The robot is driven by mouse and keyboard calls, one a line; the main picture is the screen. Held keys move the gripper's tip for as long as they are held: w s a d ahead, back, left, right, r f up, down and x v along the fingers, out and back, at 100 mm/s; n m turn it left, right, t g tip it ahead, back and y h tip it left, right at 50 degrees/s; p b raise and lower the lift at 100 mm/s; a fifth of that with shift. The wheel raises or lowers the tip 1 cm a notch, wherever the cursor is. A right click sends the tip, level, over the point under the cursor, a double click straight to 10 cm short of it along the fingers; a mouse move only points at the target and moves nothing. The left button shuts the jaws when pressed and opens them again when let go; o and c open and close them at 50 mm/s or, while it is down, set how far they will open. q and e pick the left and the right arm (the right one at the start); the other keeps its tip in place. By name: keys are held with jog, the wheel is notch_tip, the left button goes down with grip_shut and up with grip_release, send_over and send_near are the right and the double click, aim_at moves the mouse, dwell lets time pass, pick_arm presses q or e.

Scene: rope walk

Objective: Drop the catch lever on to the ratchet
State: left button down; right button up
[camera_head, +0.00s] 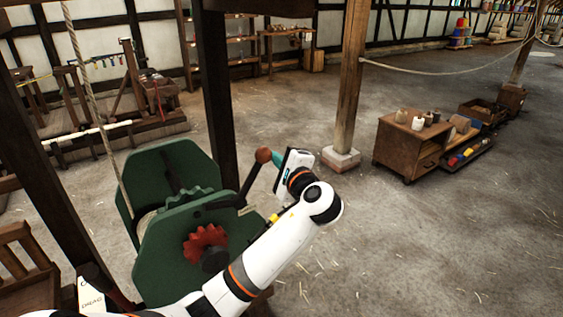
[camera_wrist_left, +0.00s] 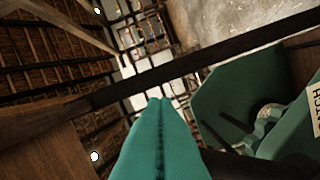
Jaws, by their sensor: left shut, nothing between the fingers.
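A green winch frame (camera_head: 160,255) with two eight-sided cheeks stands at the lower left of the head view. A red toothed ratchet (camera_head: 205,240) sits on its near cheek. A black lever (camera_head: 242,197) runs above the ratchet and rises right to a brown ball knob (camera_head: 263,155). I cannot tell whether its catch end touches the teeth. My left gripper (camera_head: 276,158), with teal fingers, is shut and empty right beside the knob; contact is unclear. In the left wrist view the closed fingers (camera_wrist_left: 160,102) point up, with the green cheek (camera_wrist_left: 228,92) to the right. My right gripper is out of view.
A dark post (camera_head: 216,90) stands behind the winch, and a wooden post (camera_head: 352,85) stands farther right. A wooden cabinet (camera_head: 395,150) is at the right. A rope (camera_head: 92,95) descends to the winch. The floor at lower right is clear.

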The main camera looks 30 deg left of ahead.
aim_at(259, 154)
pick_arm(q)
jog(key=s+r+n, duration=0.1)
jog(key=s+a+r+n, duration=0.1)
jog(key=s+n, duration=0.1)
jog(key=s+a+r+n+b, duration=0.1)
jog(key=shift+s+n, duration=0.3)
jog(key=shift+s, duration=0.05)
jog(key=shift+s+a+r+n+y+b, duration=0.25)
jog(key=shift+s+n+b, duration=0.1)
jog(key=shift+s+n, duration=0.2)
jog(key=shift+s+a+r+n+y+b, duration=0.2)
jog(key=shift+s+n+y+b, duration=0.1)
jog(key=shift+s+n, duration=0.25)
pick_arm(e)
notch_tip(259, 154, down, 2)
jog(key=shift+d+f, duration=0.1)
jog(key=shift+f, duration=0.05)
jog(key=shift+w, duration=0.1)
